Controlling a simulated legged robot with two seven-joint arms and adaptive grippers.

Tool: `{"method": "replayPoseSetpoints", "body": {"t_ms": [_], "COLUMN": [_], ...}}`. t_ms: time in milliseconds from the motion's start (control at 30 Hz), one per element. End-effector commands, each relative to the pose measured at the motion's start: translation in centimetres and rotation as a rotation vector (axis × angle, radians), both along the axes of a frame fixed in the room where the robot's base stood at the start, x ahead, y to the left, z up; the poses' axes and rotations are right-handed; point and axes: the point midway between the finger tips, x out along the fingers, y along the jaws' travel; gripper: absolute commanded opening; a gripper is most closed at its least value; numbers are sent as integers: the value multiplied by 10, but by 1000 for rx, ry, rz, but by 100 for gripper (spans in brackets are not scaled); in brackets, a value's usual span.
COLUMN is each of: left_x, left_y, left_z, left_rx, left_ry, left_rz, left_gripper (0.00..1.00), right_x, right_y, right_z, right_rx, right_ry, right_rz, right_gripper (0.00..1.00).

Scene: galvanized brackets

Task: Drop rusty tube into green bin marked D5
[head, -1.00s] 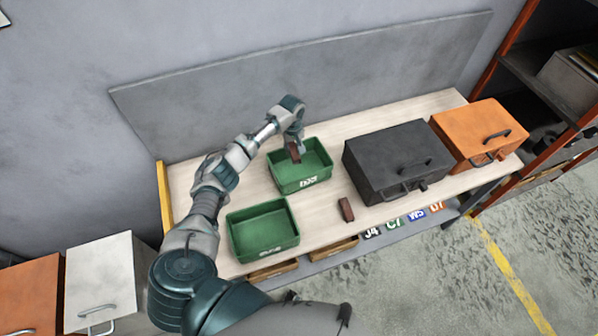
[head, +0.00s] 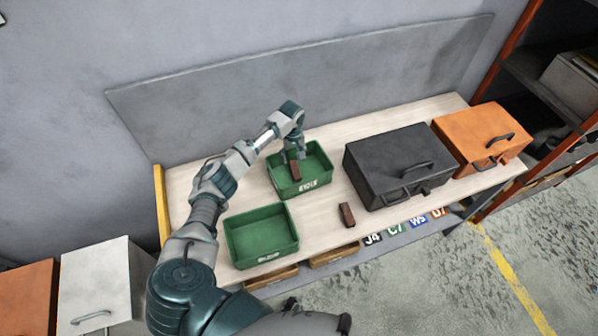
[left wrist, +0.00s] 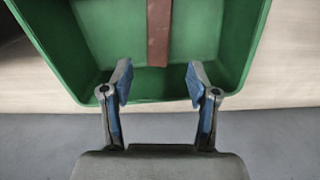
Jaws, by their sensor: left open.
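A rusty tube (head: 295,171) is inside the far green bin (head: 316,182), apparently leaning or lying against its inside. The tube also shows in the left wrist view (left wrist: 159,35), beyond the fingertips and apart from them. My left gripper (head: 294,154) is over that bin, open and empty; its spread fingers show in the left wrist view (left wrist: 158,83). A second green bin (head: 262,256) stands nearer and is empty. Both bins have white front labels, too small to read surely. A second brown tube (head: 347,214) lies on the table. My right gripper is not in view.
A black case (head: 400,165) and an orange case (head: 482,138) stand right of the bins on the pale table (head: 353,129). A grey panel (head: 300,75) rises behind. Marked tags such as J4 (head: 373,239) line a lower shelf.

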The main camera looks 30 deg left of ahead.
Motion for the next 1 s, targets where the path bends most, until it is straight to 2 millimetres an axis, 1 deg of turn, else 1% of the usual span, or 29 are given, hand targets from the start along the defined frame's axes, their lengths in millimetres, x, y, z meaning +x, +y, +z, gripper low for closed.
{"method": "replayPoseSetpoints", "body": {"t_ms": [33, 167, 300, 400, 500, 600, 700, 1000], "left_x": [1, 1, 2, 2, 2, 2, 2, 2], "left_y": [0, -1, 0, 1, 3, 3, 4, 3], "left_z": [6, 31, 63, 83, 99, 109, 114, 115], "left_rx": [0, 1, 1, 0, -1, -1, -1, -1], "left_ry": [-3, -6, -5, -4, -4, -2, -1, -1], "left_rz": [0, -1, -1, 0, 0, 0, 1, 1], "left_gripper": [60, 60, 60, 60, 60, 60, 60, 60], "right_x": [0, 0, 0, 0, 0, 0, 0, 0], "right_y": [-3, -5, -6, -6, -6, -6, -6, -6], "right_z": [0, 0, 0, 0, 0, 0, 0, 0], "right_rx": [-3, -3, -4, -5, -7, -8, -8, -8], "right_ry": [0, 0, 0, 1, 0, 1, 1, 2], "right_rz": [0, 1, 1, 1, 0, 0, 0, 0], "right_gripper": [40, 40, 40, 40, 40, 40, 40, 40]}}
